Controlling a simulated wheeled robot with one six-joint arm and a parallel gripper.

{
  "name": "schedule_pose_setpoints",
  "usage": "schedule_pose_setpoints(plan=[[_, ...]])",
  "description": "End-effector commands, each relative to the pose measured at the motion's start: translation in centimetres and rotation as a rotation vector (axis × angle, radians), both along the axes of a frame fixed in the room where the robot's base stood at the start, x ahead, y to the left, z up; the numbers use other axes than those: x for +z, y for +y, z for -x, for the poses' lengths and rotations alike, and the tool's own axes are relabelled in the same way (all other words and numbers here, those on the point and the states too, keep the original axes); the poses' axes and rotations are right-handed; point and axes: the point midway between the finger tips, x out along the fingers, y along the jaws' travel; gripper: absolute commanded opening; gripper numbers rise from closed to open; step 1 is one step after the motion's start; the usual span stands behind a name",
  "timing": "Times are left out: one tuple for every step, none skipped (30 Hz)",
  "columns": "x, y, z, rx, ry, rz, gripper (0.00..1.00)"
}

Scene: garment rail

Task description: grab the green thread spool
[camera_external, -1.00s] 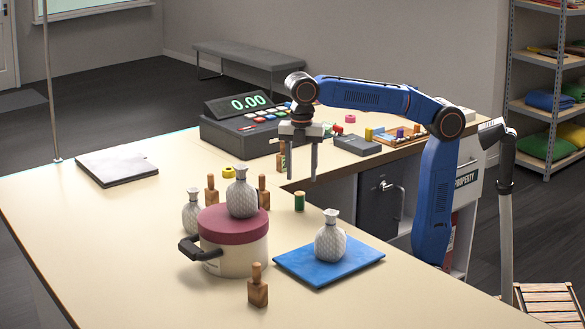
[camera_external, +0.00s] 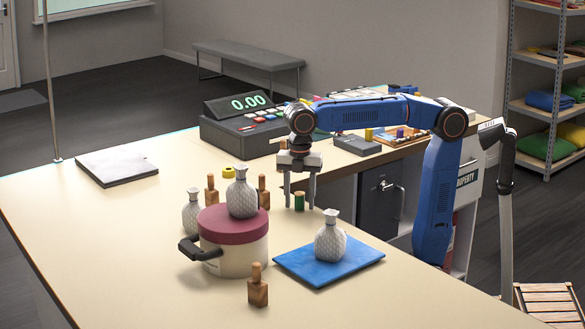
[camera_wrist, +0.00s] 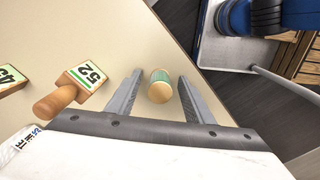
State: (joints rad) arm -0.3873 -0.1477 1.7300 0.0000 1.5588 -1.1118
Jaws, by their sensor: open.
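The green thread spool (camera_external: 299,201) stands upright on the counter near its inner edge, behind the blue mat. In the wrist view the spool (camera_wrist: 160,87) shows its round tan end and green thread. My gripper (camera_external: 299,206) is open, with its fingers pointing down. In the wrist view the open fingers (camera_wrist: 161,97) lie on either side of the spool, with gaps between them and it. Nothing is held. I cannot tell exactly how high the fingertips are above the counter.
A pot (camera_external: 233,250) with a maroon lid carries a patterned vase (camera_external: 241,195). Another vase (camera_external: 330,238) stands on a blue mat (camera_external: 300,266). A wooden stamp numbered 52 (camera_wrist: 82,78) is left of the fingers. A cash register (camera_external: 240,133) stands behind.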

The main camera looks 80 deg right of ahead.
Motion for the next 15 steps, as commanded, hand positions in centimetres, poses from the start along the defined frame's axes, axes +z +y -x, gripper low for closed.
schedule_pose_setpoints(plan=[[0.01, 0.0, 0.0, 0.0, 0.0, 0.0, 0.47], [0.02, 0.0, 0.0, 0.0, 0.0, 0.0, 0.47], [0.02, 0.0, 0.0, 0.0, 0.0, 0.0, 0.47], [0.02, 0.0, 0.0, 0.0, 0.0, 0.0, 0.43], [0.02, 0.0, 0.0, 0.0, 0.0, 0.0, 0.35], [0.03, 0.0, 0.0, 0.0, 0.0, 0.0, 0.26], [0.03, 0.0, 0.0, 0.0, 0.0, 0.0, 0.19], [0.03, 0.0, 0.0, 0.0, 0.0, 0.0, 0.12], [0.03, 0.0, 0.0, 0.0, 0.0, 0.0, 0.04], [0.03, 0.0, 0.0, 0.0, 0.0, 0.0, 0.04], [0.03, 0.0, 0.0, 0.0, 0.0, 0.0, 0.04], [0.03, 0.0, 0.0, 0.0, 0.0, 0.0, 0.04], [0.03, 0.0, 0.0, 0.0, 0.0, 0.0, 0.04], [0.04, 0.0, 0.0, 0.0, 0.0, 0.0, 0.04], [0.04, 0.0, 0.0, 0.0, 0.0, 0.0, 0.04]])
